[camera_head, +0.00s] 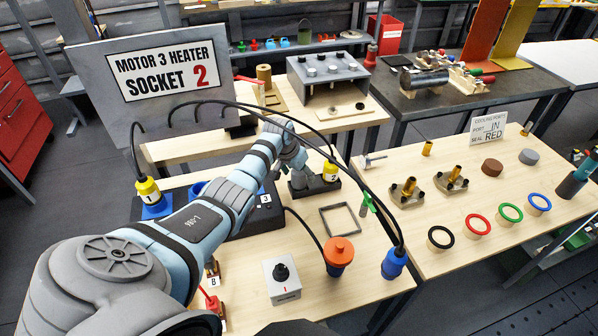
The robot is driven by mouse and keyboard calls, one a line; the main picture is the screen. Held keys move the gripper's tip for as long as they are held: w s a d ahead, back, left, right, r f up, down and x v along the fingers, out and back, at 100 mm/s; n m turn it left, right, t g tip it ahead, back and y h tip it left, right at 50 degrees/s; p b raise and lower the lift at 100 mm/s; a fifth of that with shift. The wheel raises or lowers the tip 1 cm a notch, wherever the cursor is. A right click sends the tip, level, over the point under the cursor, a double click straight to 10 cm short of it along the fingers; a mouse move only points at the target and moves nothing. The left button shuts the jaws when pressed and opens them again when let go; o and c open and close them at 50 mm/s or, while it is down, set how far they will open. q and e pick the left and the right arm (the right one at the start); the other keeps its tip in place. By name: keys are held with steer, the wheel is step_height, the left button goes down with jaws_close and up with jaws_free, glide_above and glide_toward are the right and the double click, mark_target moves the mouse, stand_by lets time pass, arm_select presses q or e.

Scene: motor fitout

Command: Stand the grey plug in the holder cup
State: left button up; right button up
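My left gripper (294,160) is beyond the forearm, just above and behind a dark socket block (312,187). Its fingertips are small and partly hidden, so I cannot tell its opening or whether it holds anything. I cannot make out a grey plug with certainty. A yellow plug marked 2 (330,172) is at the block's right end. Which cup is the holder is unclear. My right gripper is not in view.
Black cables arch over my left arm. The sign (168,72) reads "Motor 3 heater socket 2". Coloured rings and brass fittings occupy the right table (480,266).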

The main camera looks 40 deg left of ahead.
arm_select(q)
steer(key=shift+r, duration=0.1)
steer(key=v, duration=1.2)
steer(key=shift+w, duration=0.1)
